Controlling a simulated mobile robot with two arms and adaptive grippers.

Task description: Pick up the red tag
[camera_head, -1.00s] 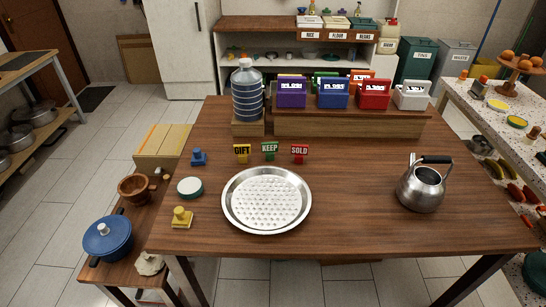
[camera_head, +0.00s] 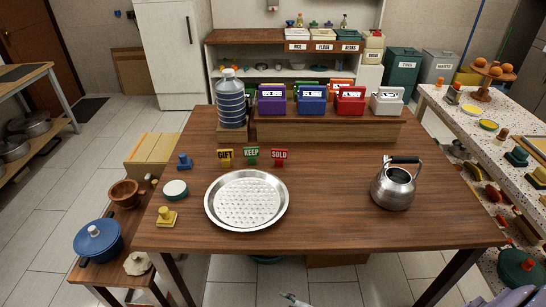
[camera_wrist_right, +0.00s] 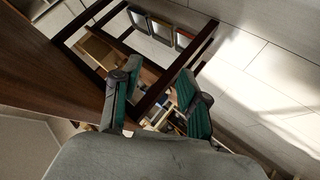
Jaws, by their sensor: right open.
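The red tag (camera_head: 279,155), marked SOLD, stands upright on the wooden table behind the round metal tray (camera_head: 212,213). It is the rightmost of three tags, beside the green KEEP tag (camera_head: 251,154) and the yellow GIFT tag (camera_head: 225,156). My right gripper (camera_wrist_right: 160,82) shows in the right wrist view with its two green-padded fingers apart and nothing between them. That view looks past a dark table edge to the floor and a wooden frame, and the red tag is not in it. My left gripper is not in view.
A steel kettle (camera_head: 393,186) stands at the right of the table (camera_head: 335,215). Purple, blue, red and white boxes line the raised wooden shelf (camera_head: 330,131) behind the tags, with a water bottle (camera_head: 230,105) at its left. The table between tray and kettle is clear.

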